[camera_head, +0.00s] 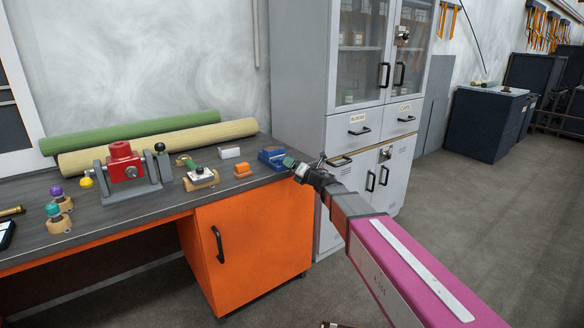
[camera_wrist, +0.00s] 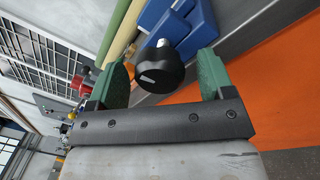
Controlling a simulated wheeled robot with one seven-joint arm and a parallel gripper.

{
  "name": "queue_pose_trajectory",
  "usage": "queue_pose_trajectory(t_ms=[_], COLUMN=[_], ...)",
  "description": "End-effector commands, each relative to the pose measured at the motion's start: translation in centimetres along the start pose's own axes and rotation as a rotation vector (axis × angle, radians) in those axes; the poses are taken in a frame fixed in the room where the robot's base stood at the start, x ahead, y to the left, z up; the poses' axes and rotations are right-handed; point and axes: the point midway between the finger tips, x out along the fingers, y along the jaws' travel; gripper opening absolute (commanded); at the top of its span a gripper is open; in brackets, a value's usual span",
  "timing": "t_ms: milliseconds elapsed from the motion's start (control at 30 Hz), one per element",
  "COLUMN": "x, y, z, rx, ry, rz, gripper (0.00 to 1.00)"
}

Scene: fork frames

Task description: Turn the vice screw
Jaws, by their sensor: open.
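The small blue vice (camera_head: 271,155) sits at the right end of the workbench, and its blue body (camera_wrist: 190,28) fills the top of the wrist view. Its screw ends in a round black knob (camera_wrist: 157,71) on a short metal shaft (camera_wrist: 163,43). My gripper (camera_head: 291,164) reaches in from the right beside the vice. In the wrist view its two green fingers are open, with the knob showing between them; neither finger visibly touches it. How deep the knob lies between the fingers is hard to tell. The knob is hidden in the head view.
The grey bench top (camera_head: 240,190) also holds an orange block (camera_head: 243,171), a white block (camera_head: 230,153), a small clamp-like piece (camera_head: 200,178) and a red device on a grey frame (camera_head: 125,165). Green and cream rolls (camera_head: 170,143) lie behind. A grey cabinet (camera_head: 300,70) stands close behind my arm.

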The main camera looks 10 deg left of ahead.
Motion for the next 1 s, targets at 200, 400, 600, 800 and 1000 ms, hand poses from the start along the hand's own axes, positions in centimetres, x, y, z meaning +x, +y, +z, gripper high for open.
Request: queue_pose_trajectory(t_ms=[200,400,600,800,1000], x=[-3.5,-7.4,-9.8,-10.0,-9.9], y=[0.2,0.2,0.1,0.0,0.0], z=[-0.1,-0.1,-0.1,-0.1,-0.1], rx=[0.0,0.0,0.0,0.0,0.0], ry=[0.0,0.0,0.001,0.001,0.001], rz=[0.0,-0.001,0.0,0.001,0.001], gripper=[0.75,0.75,0.75,0.75,0.75])
